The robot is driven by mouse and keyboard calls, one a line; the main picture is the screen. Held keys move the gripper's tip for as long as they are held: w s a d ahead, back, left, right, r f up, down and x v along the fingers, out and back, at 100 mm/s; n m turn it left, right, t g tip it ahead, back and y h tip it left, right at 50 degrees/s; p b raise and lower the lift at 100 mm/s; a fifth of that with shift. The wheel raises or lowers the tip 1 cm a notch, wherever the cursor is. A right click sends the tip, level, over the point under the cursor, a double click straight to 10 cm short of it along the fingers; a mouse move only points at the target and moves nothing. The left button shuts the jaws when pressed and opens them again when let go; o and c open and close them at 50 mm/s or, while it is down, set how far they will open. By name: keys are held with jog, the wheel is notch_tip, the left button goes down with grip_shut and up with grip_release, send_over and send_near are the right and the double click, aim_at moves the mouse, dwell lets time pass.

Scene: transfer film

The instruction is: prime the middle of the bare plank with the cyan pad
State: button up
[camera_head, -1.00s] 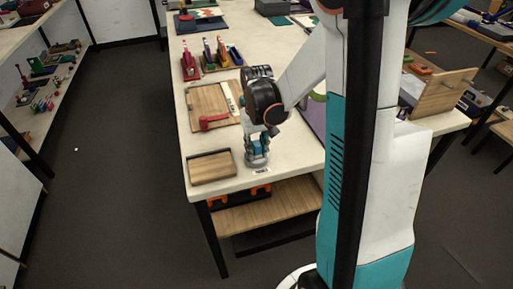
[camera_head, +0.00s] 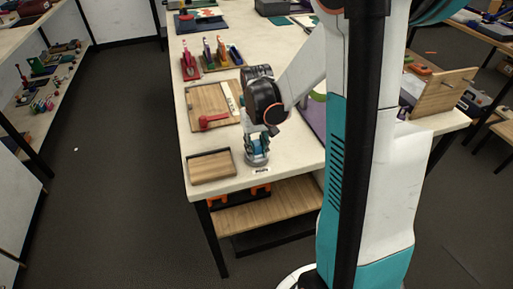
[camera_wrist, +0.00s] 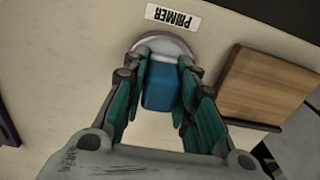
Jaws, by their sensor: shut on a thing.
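My gripper (camera_head: 257,147) is shut on a blue pad (camera_wrist: 161,85), which sits between the teal-lined fingers in the wrist view. The pad is above a round pale dish (camera_wrist: 165,44), which also shows in the head view (camera_head: 257,161). I cannot tell whether the pad touches what is in it. A label reading PRIMER (camera_wrist: 173,17) lies beside the dish. A bare wooden plank (camera_head: 212,168) with a dark strip along one edge lies left of the dish; in the wrist view the plank (camera_wrist: 268,88) is on the right.
A larger wooden board (camera_head: 208,100) with a red tool (camera_head: 214,121) lies behind the plank. Racks of coloured tools (camera_head: 221,54) stand farther back. A purple mat (camera_head: 313,118) is to the right of my gripper. Pale tabletop between dish and plank is clear.

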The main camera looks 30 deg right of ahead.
aim_at(257, 143)
dwell(0.4)
jog(key=shift+r+p, duration=2.5)
jog(key=shift+r, duration=1)
jog(key=shift+f, duration=0.1)
